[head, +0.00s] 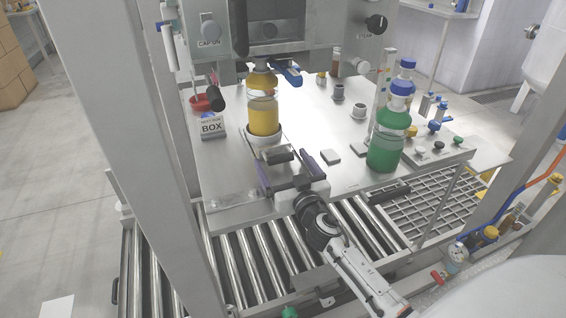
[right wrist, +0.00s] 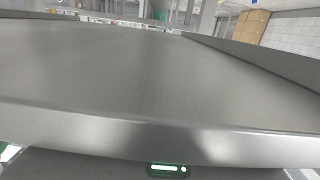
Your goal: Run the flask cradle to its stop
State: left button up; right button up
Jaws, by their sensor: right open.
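In the head view a flask of yellow-orange liquid (head: 264,114) stands upright in a pale round cradle (head: 252,144) on the steel table, below the filling machine. A dark grip bar (head: 280,155) is at the cradle's near side. My right gripper (head: 289,173) is open, its purple-padded fingers spread at the near side of the cradle, close to the bar. I cannot tell whether they touch it. The right wrist view shows mostly a smooth grey metal surface close up, with no flask or cradle visible. My left gripper is not in view.
A green flask with a blue cap (head: 386,135) stands to the right on the steel table (head: 225,165). A roller conveyor (head: 260,262) runs below the table's near edge. Frame posts stand left.

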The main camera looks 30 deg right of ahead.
jog(key=b+v, duration=0.1)
jog(key=v, duration=0.8)
jog(key=shift+s+a+f, duration=0.1)
jog(key=shift+s, duration=0.05)
jog(key=shift+s+a, duration=0.1)
jog(key=shift+s, duration=0.4)
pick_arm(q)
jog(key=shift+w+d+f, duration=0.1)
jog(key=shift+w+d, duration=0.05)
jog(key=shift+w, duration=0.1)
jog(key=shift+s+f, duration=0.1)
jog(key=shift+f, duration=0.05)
